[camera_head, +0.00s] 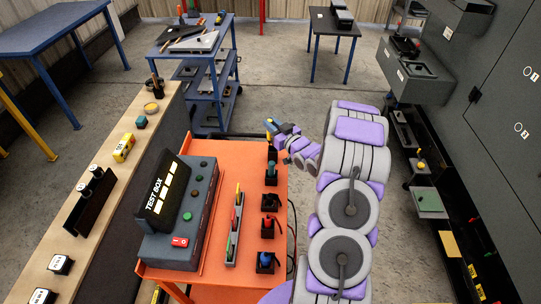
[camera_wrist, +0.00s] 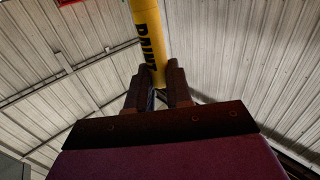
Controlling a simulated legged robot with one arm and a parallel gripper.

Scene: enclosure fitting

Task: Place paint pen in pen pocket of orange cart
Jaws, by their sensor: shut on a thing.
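The paint pen (camera_wrist: 147,30) is a yellow cylinder with dark "PAINT" lettering. In the wrist view it stands between the two dark jaws of my gripper (camera_wrist: 158,88), which are shut on its lower visible part; its far end runs out of the top of the picture. In the head view my gripper (camera_head: 272,130) is over the far right corner of the orange cart (camera_head: 215,283), and the pen is too small there to make out surely. A narrow grey holder (camera_head: 232,250) with red, green and yellow items stands on the cart; I cannot tell whether it is the pen pocket.
A test box (camera_head: 180,215) fills the cart's left side. Several black holders (camera_head: 268,228) line its right edge. A wooden bench (camera_head: 95,235) is left, a blue cart (camera_head: 200,50) behind, and grey cabinets (camera_head: 495,130) right. The floor behind the arm is clear.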

